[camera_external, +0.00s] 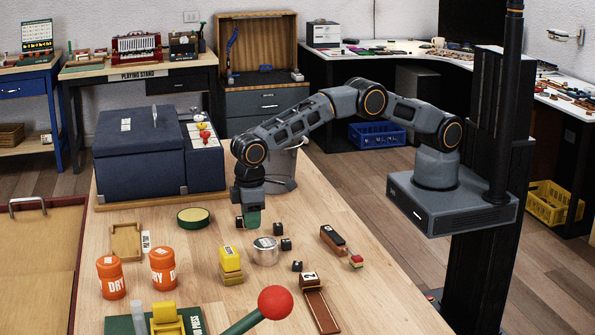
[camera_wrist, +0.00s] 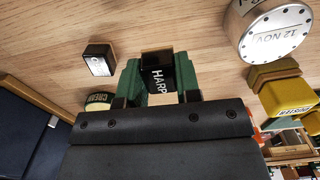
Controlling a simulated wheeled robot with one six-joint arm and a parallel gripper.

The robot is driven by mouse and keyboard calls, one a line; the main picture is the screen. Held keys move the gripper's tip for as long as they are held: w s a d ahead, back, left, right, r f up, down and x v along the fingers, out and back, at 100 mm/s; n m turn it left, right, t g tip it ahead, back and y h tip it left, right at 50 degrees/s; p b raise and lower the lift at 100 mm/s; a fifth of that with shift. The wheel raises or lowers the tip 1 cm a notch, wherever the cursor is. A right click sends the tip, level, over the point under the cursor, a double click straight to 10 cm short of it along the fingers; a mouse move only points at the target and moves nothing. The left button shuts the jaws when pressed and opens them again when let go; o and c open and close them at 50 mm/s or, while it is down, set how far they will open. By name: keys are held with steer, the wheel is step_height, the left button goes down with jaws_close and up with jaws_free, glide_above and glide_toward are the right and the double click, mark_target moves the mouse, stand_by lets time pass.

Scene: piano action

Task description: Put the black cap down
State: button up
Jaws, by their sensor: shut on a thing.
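My gripper (camera_external: 248,219) points down low over the wooden table, behind the metal tin. In the wrist view its green fingers (camera_wrist: 160,82) are shut on a small black piece (camera_wrist: 185,72) with white letters that seem to read HARP; I take it to be the black cap. Its lower part is hidden by the gripper, and I cannot tell whether it touches the table. A loose black block (camera_wrist: 98,60) with a pale mark lies beside the gripper. Several small black blocks lie on the table in the external view, one at its near right (camera_external: 278,229).
The metal tin (camera_external: 265,250) and yellow block (camera_external: 230,262) stand close in front of the gripper. A green round tin (camera_external: 193,217) lies to its left. Orange jars (camera_external: 163,268) and a red-knobbed lever (camera_external: 275,302) are nearer the camera. The table's right front (camera_external: 390,300) is clear.

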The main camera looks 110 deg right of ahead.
mark_target(250, 241)
steer(key=shift+w+f, duration=0.3)
steer(key=shift+f, duration=1.65)
steer(key=shift+f, duration=0.1)
steer(key=shift+f, duration=0.1)
steer(key=o, duration=0.9)
